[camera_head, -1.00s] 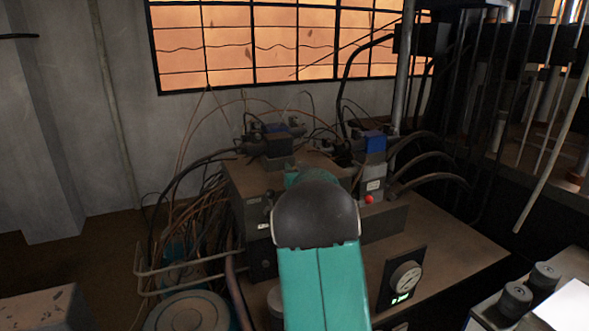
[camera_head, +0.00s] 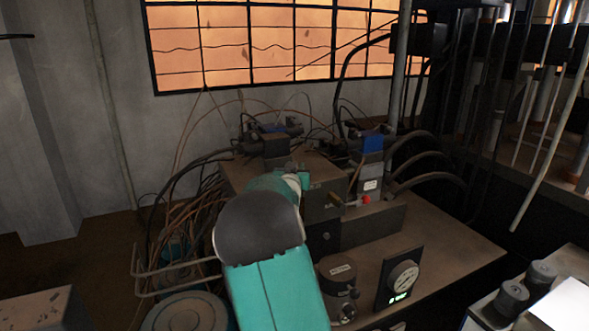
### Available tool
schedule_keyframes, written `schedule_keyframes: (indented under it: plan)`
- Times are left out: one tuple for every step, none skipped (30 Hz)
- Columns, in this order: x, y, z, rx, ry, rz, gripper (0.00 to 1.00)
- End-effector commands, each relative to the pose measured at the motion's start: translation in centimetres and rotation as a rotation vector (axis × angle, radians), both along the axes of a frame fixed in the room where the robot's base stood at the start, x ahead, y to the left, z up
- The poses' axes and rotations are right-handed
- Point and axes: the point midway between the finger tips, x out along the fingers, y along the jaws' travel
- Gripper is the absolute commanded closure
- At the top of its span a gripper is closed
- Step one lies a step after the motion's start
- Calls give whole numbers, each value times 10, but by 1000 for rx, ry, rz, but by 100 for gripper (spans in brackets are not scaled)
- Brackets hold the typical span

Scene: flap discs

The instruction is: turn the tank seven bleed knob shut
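No label reading tank seven is legible, so I cannot tell which knob is the bleed knob. A grey cylindrical fitting (camera_head: 337,272) with a small label and dark knobs on its side stands on the bench, just right of my arm. A small brass-coloured handle (camera_head: 336,199) sticks out of the dark block behind it. A round white gauge (camera_head: 403,277) on a black plate with a green lit display stands to the right. My teal arm with its dark grey joint reaches forward from the bottom; my gripper is hidden beyond it.
A grey valve unit with a blue top (camera_head: 372,145) and a red button (camera_head: 366,199) stands at the back of the bench. Loose cables (camera_head: 190,205) and a bent metal rail (camera_head: 150,272) crowd the left. The bench top (camera_head: 450,250) is clear at right.

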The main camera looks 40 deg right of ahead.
Motion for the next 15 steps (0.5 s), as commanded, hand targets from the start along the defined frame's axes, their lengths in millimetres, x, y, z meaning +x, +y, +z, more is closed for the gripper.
schedule_keyframes:
  plan:
    - [0,0,-1,1,2,-2,94]
    - [0,0,-1,1,2,-3,94]
    - [0,0,-1,1,2,-5,94]
    - [0,0,-1,1,2,-5,94]
    - [0,0,-1,0,1,-6,94]
    - [0,0,-1,0,1,-6,94]
    - [0,0,-1,0,1,-6,94]
    - [0,0,-1,0,1,-6,94]
    - [0,0,-1,0,1,-5,94]
    - [0,0,-1,0,1,-5,94]
    - [0,0,-1,0,1,-5,94]
    - [0,0,-1,0,1,-5,94]
    - [0,0,-1,0,1,-5,67]
    - [0,0,-1,0,1,-5,62]
    - [0,0,-1,1,1,-5,54]
